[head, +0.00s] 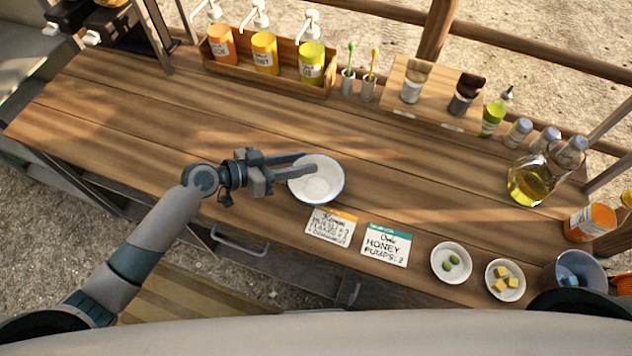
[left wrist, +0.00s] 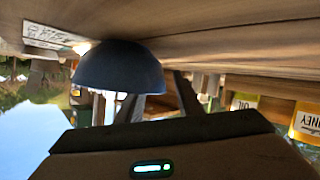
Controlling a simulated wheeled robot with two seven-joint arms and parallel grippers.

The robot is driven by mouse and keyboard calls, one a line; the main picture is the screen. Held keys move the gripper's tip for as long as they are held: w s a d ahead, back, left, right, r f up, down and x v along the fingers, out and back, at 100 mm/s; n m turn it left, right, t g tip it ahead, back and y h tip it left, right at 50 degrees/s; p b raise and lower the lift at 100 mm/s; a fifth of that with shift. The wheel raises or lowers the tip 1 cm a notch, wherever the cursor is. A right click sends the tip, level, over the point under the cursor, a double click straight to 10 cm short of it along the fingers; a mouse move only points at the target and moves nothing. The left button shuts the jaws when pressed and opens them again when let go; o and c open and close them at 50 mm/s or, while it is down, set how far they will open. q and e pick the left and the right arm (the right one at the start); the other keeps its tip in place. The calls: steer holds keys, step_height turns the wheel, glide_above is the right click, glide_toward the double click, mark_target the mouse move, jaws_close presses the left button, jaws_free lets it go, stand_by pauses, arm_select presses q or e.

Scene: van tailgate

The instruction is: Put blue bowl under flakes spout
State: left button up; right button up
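The blue bowl (head: 324,187) stands upright on the wooden counter, its inside white with a thin blue rim. In the left wrist view its dark blue outside (left wrist: 118,66) shows upside down. My left gripper (head: 307,162) reaches it from the left, with a gap between its fingers at the bowl's left and upper-left rim. One finger reaches over the bowl's inside; contact with the rim cannot be told. A dispenser (head: 88,18) at the top left edge is cut off, and I cannot read a flakes label. My right gripper is out of view.
A crate (head: 284,82) of pump bottles stands at the back. Two cards (head: 385,245) and two small dishes (head: 451,263) lie along the front. An oil jug (head: 535,180) stands at the right. The counter left of the bowl is clear up to the dispenser.

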arm_select(q)
steer(key=shift+x, duration=0.85)
steer(key=shift+s, duration=0.1)
jaws_close()
